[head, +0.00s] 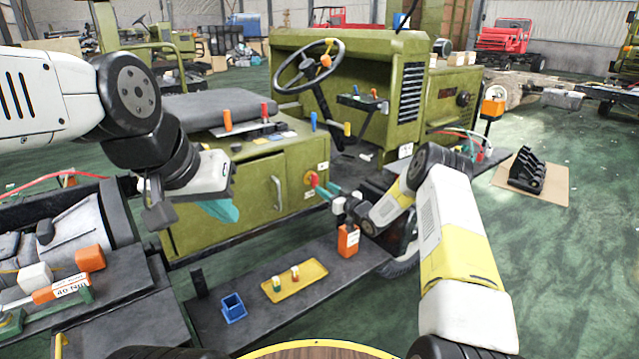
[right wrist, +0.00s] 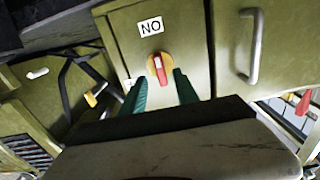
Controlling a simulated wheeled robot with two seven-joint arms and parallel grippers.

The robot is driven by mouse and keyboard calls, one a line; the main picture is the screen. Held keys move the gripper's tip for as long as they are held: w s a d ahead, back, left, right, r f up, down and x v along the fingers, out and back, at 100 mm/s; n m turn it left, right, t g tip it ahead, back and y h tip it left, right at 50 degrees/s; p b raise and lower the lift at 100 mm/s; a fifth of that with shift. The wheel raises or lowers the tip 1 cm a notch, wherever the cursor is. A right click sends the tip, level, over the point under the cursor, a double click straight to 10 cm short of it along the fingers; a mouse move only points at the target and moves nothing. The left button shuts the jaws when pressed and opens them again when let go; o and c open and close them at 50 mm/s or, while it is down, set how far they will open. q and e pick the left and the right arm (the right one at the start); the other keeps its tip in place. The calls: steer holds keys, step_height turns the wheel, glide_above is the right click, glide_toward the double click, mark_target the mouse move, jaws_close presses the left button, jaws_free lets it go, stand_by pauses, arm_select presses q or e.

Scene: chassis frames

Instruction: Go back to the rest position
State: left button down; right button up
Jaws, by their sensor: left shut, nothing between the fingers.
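My left gripper (head: 222,211) hangs in front of the olive vehicle's cabinet in the head view. Its teal fingers are shut and empty. My right gripper (head: 324,189) is at the right end of that cabinet. In the right wrist view its two teal fingers (right wrist: 160,82) stand apart, with nothing held between them. A red and yellow rotary switch (right wrist: 158,68) is just beyond the fingertips, below a white NO label (right wrist: 150,27). I cannot tell whether the fingertips touch the switch.
The olive cabinet (head: 240,195) is close to both grippers. A dark rack (head: 527,170) stands at the right. Green floor (head: 560,270) is clear there.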

steer(key=shift+s+d, duration=0.3)
steer(key=shift+s, duration=0.1)
steer(key=s+d+r+m+g+h, duration=0.1)
steer(key=s+d+r+h, duration=0.25)
steer(key=r, duration=0.75)
steer(key=s+d+r+m+g+h, duration=0.1)
steer(key=s+d+r+h, duration=0.25)
steer(key=r, duration=0.75)
steer(key=s+d+r+m+g+h, duration=0.1)
steer(key=s+d+r, duration=0.1)
steer(key=s+r, duration=0.35)
steer(key=s+d+r+m+g+h, duration=0.1)
steer(key=s+d+r, duration=0.1)
steer(key=s, duration=0.7)
steer(key=s+a+f+m+g, duration=0.1)
steer(key=s+g, duration=0.3)
steer(key=s, duration=2.7)
steer(key=shift+s+a+f+m+y, duration=0.2)
steer(key=shift+s+f+m+y, duration=0.1)
steer(key=shift+f+m, duration=0.35)
steer(key=shift+w+r, duration=0.15)
